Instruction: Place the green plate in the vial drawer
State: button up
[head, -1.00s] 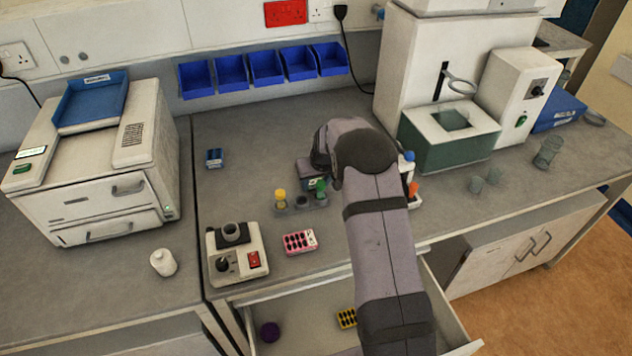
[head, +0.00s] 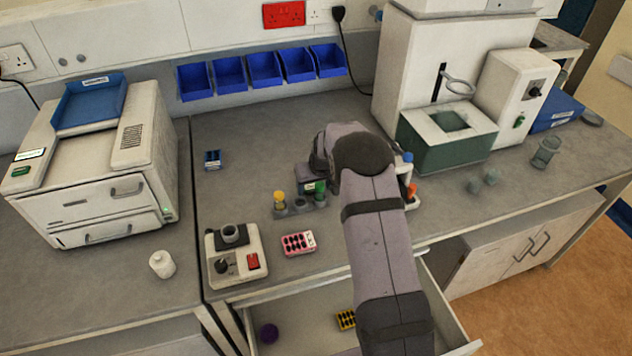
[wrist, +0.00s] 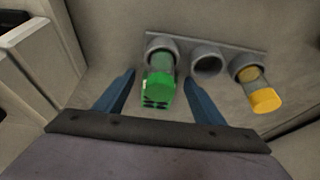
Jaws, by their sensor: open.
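My gripper (wrist: 160,73) is open, its blue fingers on either side of a green piece (wrist: 157,88) with dark spots at its lower end. I cannot tell clearly where a green vial cap ends and a green plate begins; the fingers do not visibly touch it. In the head view green (head: 320,187) shows beside my wrist, which hides the fingers. The grey rack (wrist: 207,61) holds a tube at its left, an empty middle cup and a yellow-capped vial (wrist: 264,100). The open drawer (head: 300,314) below the counter holds a yellow plate (head: 346,319) and a purple item (head: 269,333).
A pink plate (head: 298,243) and a white device with a red switch (head: 238,262) stand in front of the rack. An orange-and-blue-topped group (head: 410,188) is right of my arm. A small blue box (head: 212,159) lies behind left. My arm covers part of the drawer.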

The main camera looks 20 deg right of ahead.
jog(key=b+v, duration=0.3)
jog(key=v, duration=0.9)
jog(key=shift+r+b, duration=0.15)
jog(key=shift+b, duration=0.2)
jog(key=s+a+f+g, duration=0.1)
jog(key=s+a, duration=0.1)
jog(key=s, duration=0.9)
jog(key=s+a+f+g, duration=0.2)
jog(key=s+a, duration=0.1)
jog(key=s, duration=0.8)
jog(key=s+a+f+g, duration=0.1)
jog(key=s+a, duration=0.1)
jog(key=s, duration=0.9)
jog(key=shift+a+f+g, duration=0.15)
jog(key=shift+a+g, duration=0.15)
jog(key=shift+o, duration=0.5)
jog(key=shift+s+f, duration=0.1)
jog(key=shift+s, duration=0.2)
